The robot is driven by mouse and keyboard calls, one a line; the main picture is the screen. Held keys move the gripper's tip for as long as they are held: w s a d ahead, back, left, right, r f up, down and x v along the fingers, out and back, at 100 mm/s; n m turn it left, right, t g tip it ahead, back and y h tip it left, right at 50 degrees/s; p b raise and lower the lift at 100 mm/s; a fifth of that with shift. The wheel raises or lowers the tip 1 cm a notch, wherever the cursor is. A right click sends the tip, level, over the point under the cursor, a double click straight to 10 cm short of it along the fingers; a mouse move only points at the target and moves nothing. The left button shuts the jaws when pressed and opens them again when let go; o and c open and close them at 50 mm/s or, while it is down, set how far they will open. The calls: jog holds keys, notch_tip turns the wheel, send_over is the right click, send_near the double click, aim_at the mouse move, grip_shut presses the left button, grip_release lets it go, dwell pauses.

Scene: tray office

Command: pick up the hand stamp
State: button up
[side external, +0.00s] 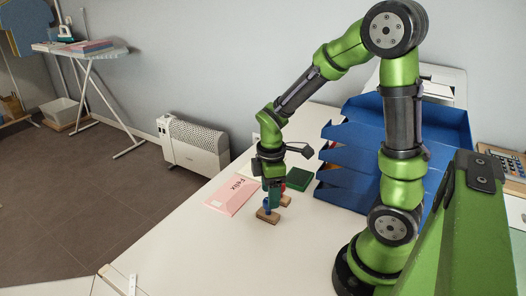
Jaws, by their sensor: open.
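Two hand stamps with wooden bases stand close together on the white table. The nearer hand stamp (266,217) has a blue handle. The other stamp (285,200), with a red upper part, is just behind it to the right and partly hidden by my gripper. My gripper (272,203) points down right at the stamps, open, with its fingers overlapping both in this view. I cannot tell whether a handle is between the fingers or whether they touch anything.
A pink folder (231,195) marked "Felix" lies left of the stamps. A dark green box or pad (298,179) lies behind them. A stack of blue letter trays (346,182) stands to the right. The table (214,250) in front is mostly clear.

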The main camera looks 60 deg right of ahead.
notch_tip(320, 180, down, 4)
jog(key=shift+w+f, duration=0.1)
jog(key=shift+f, duration=0.1)
jog(key=shift+c, duration=0.2)
